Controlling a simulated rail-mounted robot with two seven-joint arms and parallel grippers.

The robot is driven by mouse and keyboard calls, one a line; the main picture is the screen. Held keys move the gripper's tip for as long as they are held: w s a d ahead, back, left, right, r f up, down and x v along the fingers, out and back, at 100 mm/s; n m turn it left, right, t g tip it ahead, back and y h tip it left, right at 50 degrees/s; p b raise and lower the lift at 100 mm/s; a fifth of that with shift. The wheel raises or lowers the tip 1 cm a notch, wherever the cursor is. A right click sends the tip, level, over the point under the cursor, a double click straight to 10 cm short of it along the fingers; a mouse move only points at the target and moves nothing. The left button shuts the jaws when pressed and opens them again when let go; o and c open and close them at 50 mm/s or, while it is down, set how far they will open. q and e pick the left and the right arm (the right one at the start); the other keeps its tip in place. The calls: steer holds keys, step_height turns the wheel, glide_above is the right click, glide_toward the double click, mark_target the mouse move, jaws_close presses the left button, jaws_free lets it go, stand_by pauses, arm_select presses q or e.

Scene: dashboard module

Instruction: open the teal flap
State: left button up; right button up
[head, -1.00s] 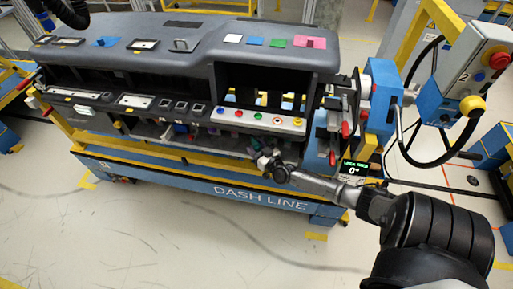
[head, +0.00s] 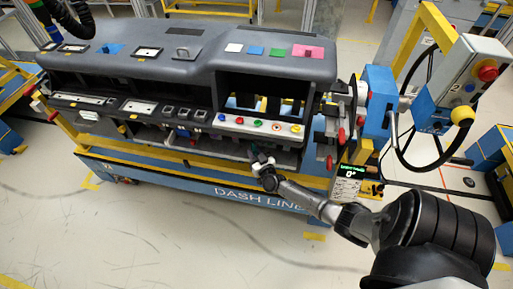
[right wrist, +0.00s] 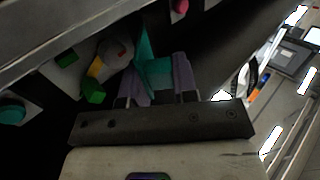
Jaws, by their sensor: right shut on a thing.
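The teal flap (right wrist: 155,70) shows in the right wrist view as a bright teal plate with an upright edge. It lies between the two purple-grey fingers of my right gripper (right wrist: 160,80), which is shut on it. In the head view my right gripper (head: 263,163) is at the low opening under the right part of the dashboard. The flap is too small and too covered there to tell how far it stands open. My left gripper is not in view.
The dark dashboard (head: 190,65) rests on a blue and yellow stand (head: 150,175). A row of coloured buttons (head: 260,123) is above my right gripper. Blue machinery (head: 378,105) stands to the right. Coloured parts, including a green block (right wrist: 94,92), lie left of the fingers in the wrist view.

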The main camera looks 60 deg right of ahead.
arm_select(q)
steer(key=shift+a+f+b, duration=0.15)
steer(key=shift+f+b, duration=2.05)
steer(key=shift+b, duration=0.6)
arm_select(e)
steer(key=shift+w+a+f+m+g+h, duration=0.1)
steer(key=shift+w+a+m+g+h, duration=0.15)
steer(key=shift+w+m+g+h, duration=1.55)
steer(key=shift+a+r+m+g+h, duration=0.1)
steer(key=shift+a+m+g+h, duration=0.2)
steer(key=shift+m+g+h, duration=1.8)
steer(key=shift+w+a+f+m+g+h, duration=0.2)
steer(key=shift+w+m+g+h, duration=0.5)
steer(key=shift+m+g, duration=2.65)
steer(key=shift+w+r+n+g, duration=0.15)
steer(key=shift+w+n+g, duration=0.05)
steer(key=shift+n+g, duration=0.8)
steer(key=o, duration=0.8)
steer(key=shift+w, duration=0.1)
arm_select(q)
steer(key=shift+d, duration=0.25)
arm_select(e)
steer(key=shift+o, duration=0.2)
